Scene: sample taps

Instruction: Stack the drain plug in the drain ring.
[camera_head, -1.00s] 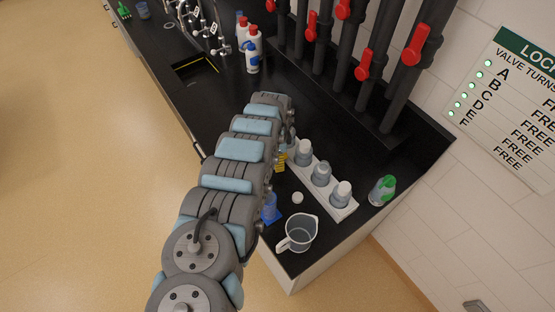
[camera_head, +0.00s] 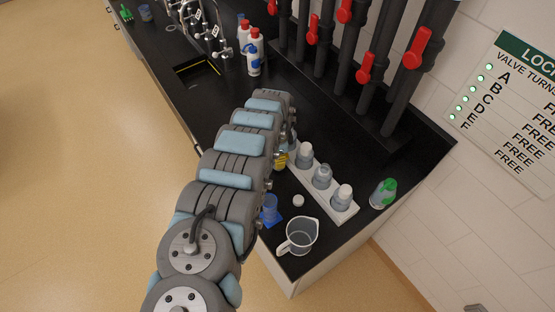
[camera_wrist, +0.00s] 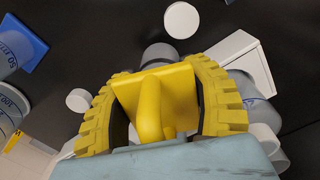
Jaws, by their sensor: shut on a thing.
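My gripper (camera_wrist: 158,82) is shut on a yellow block with a raised rounded grip, which looks like the drain plug (camera_wrist: 150,105). The plug sits between the two ridged yellow fingers in the wrist view. A grey rounded thing lies just beyond it; I cannot tell whether they touch. In the head view my arm hides most of the gripper, and only a bit of yellow shows beside the bottle rack. A thin pale ring on the counter at the far upper left, likely the drain ring (camera_head: 171,25), stands well away from my gripper.
A loose white cap (camera_head: 298,201), a blue stand (camera_head: 271,217) and a clear jug (camera_head: 298,236) are near the front. The sink (camera_head: 199,69), taps and dark pipes with red handles lie farther back.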

